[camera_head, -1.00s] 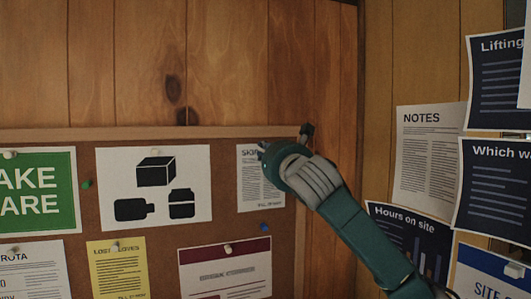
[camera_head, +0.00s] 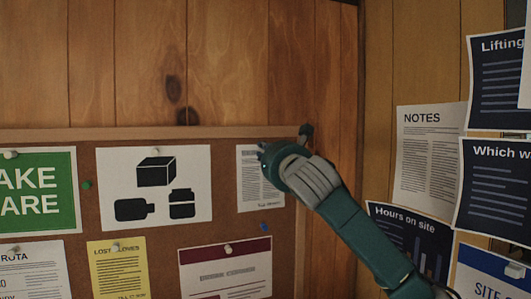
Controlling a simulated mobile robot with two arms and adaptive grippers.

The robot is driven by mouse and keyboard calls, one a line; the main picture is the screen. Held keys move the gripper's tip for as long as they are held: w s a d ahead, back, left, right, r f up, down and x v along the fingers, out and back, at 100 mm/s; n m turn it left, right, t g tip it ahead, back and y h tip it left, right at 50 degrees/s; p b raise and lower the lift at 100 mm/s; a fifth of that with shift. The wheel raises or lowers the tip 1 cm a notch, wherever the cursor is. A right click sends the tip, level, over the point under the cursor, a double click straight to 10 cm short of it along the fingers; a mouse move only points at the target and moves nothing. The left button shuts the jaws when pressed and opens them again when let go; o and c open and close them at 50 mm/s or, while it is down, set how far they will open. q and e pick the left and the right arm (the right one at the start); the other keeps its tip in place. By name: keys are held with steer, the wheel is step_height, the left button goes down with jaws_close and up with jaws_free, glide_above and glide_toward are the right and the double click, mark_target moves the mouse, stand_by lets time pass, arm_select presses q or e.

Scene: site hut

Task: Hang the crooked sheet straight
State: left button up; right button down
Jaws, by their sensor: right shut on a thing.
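A small white printed sheet (camera_head: 252,186) is on the cork board (camera_head: 222,229), near its right edge. Its edges look close to upright. My right gripper (camera_head: 281,145) is over the sheet's upper right part, shut on it, and hides that corner and most of its heading. My right arm comes in from the lower right. My left gripper is not in view.
A picture sheet (camera_head: 154,215) hangs to the left, with a green sign (camera_head: 50,190) further left. A yellow sheet (camera_head: 118,280) and a maroon-topped sheet (camera_head: 225,281) hang below. Blue (camera_head: 264,227) and green (camera_head: 86,185) pins are free. Several sheets, including Notes (camera_head: 429,155), cover the right wall.

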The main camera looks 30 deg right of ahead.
steer(key=shift+x, duration=0.85)
stand_by(1.3)
steer(key=shift+s+a+f, duration=0.1)
steer(key=shift+s+a, duration=0.1)
steer(key=shift+s, duration=0.35)
steer(key=shift+w+d, duration=0.1)
steer(key=shift+w, duration=0.4)
stand_by(1.1)
stand_by(1.2)
stand_by(0.5)
steer(key=c, duration=1.7)
jaws_free()
